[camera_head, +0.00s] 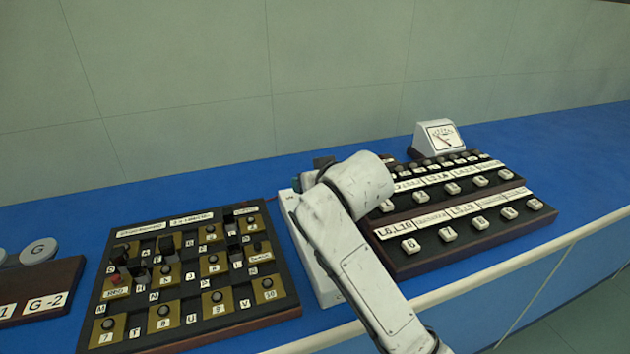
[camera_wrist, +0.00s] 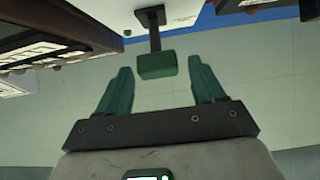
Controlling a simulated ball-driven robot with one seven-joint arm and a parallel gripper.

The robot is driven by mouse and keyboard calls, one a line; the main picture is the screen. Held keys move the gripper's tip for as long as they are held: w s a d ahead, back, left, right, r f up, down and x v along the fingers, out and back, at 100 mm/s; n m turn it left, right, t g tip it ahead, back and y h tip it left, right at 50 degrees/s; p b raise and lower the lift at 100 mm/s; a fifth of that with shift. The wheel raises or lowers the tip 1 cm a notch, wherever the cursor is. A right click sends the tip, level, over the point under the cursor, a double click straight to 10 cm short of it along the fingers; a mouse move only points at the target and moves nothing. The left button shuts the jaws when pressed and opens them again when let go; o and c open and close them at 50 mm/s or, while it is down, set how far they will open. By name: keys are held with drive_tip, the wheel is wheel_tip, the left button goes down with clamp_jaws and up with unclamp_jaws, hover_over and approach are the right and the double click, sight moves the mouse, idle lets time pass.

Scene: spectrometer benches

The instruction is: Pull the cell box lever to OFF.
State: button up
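The lever (camera_wrist: 156,65) shows in the wrist view as a dark stem with a green block-shaped grip on its end. It comes out of a pale box face (camera_wrist: 112,12) at the top of that view. My gripper (camera_wrist: 159,64) is open, its two green fingers spread. In the picture the lever's grip sits between and slightly beyond the fingertips, with gaps on both sides; I cannot tell the depth. In the head view the white cell box (camera_head: 318,284) stands mostly behind my arm, and the lever and my fingers are largely hidden. No OFF marking is readable.
A dark panel with brass squares and knobs (camera_head: 190,322) lies left of the box. A stepped key panel (camera_head: 480,245) lies right, close to my arm, with a dial meter (camera_head: 437,137) behind it. A dark labelled block (camera_head: 40,290) is at far left. The blue bench (camera_head: 150,197) is bare along the wall.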

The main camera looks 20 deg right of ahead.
drive_tip(key=shift+s, duration=0.1)
drive_tip(key=p+v, duration=0.1)
drive_tip(key=v, duration=0.9)
drive_tip(key=shift+s+r, duration=0.2)
drive_tip(key=shift+s, duration=0.05)
drive_tip(key=shift+f, duration=0.1)
